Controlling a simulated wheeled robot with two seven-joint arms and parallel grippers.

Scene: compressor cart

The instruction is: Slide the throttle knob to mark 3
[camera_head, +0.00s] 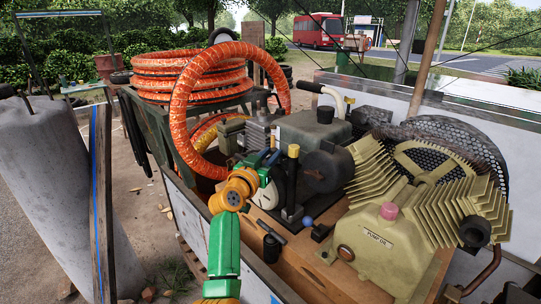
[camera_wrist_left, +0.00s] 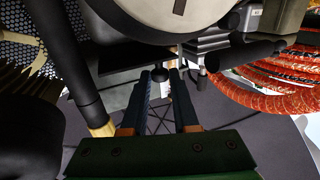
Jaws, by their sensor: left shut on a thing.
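My left gripper (camera_head: 273,160) reaches in among the machinery on the cart, beside the pale round gauge. In the left wrist view its two dark fingers (camera_wrist_left: 165,80) run forward and are close together at the tips. A small dark round knob (camera_wrist_left: 160,74) shows at the fingertips, and the gripper is shut on it. It appears to be the throttle knob. In the head view the gripper and the parts around it hide this knob. I cannot make out the scale or mark 3 in either view. My right gripper is not in view.
The pale gauge (camera_head: 265,196) also fills the top of the left wrist view (camera_wrist_left: 165,12). A black post with a yellow top (camera_head: 293,151) and a blue ball knob (camera_head: 307,221) stand close right. The finned pump (camera_head: 385,245) is further right. Orange hose (camera_head: 190,80) coils behind.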

